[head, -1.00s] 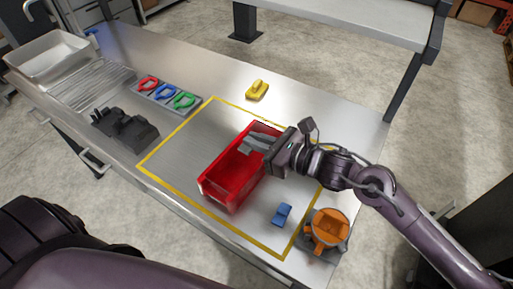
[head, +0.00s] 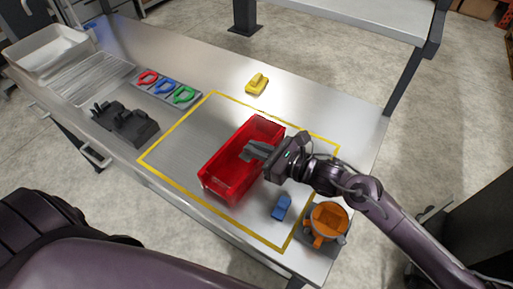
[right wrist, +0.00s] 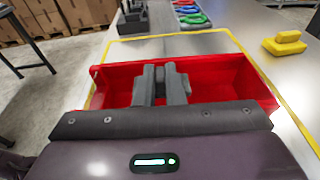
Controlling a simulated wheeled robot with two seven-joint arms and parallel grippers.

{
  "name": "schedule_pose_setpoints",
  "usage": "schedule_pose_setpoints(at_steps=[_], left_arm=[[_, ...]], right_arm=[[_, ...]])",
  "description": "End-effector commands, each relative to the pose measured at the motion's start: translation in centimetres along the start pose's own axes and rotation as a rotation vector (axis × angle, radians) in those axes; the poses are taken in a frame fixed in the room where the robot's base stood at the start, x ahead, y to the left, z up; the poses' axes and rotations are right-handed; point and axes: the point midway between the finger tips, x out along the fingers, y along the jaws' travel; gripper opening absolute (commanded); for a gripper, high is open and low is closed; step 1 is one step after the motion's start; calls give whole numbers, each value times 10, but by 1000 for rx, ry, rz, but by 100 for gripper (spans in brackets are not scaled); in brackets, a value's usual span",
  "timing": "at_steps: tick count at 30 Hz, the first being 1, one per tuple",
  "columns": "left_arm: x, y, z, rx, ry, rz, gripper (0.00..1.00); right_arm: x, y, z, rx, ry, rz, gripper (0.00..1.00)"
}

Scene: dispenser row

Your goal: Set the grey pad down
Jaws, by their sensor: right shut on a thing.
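My right gripper (head: 257,151) reaches in from the right over the red bin (head: 222,190), its fingers above the bin's opening. It is shut on the grey pad (right wrist: 160,76), which shows only in part between the fingers in the right wrist view. Pad and fingers are much the same grey, so the pad's outline is hard to make out in the head view. I cannot tell whether the pad touches the bin's floor. The red bin also shows in the right wrist view (right wrist: 225,80). My left gripper is not in view.
A yellow block (head: 257,84) lies beyond the yellow outline, a blue block (head: 281,207) inside it. An orange-and-grey fixture (head: 327,222) stands at the near right corner. A dark holder (head: 125,124) and a rack of coloured rings (head: 168,88) stand left. The outlined area left of the bin is clear.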

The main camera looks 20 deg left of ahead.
Motion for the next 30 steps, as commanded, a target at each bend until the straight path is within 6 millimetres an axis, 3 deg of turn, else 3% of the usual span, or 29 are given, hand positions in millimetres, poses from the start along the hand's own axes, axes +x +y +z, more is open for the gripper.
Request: schedule_pose_setpoints(at_steps=[13, 14, 18, 30], left_arm=[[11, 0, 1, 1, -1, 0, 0], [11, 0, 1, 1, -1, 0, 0], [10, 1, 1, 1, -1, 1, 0], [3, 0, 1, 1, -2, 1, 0]], right_arm=[[1, 0, -6, -1, 0, 0, 0], [1, 0, -6, -1, 0, 0, 12], [1, 0, -6, -1, 0, 0, 30], [0, 0, 0, 0, 0, 0, 31]])
